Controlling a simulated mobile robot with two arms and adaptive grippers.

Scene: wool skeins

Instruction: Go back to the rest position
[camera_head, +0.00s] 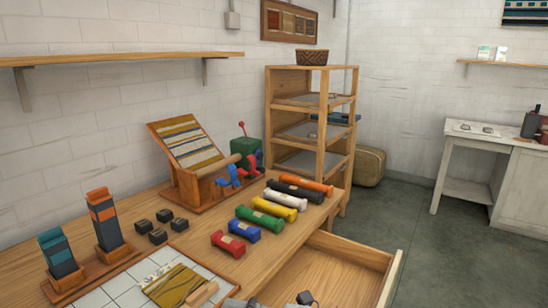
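Wool skeins in red (228,243), blue (244,230), green (260,217), yellow (273,207), white (285,199), black (295,189) and orange (306,184) lie in a slanting row on the wooden table (190,260). Grey parts (238,303) show at the bottom edge, by the table's front. They look like part of my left gripper, but they are cut off, so its opening is hidden. A small dark part (305,298) shows at the bottom over the drawer; I cannot tell what it is. My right gripper is not clearly seen.
An open wooden drawer (345,262) juts out from the table front. A shelf rack (312,120) stands behind. Floor at right is clear.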

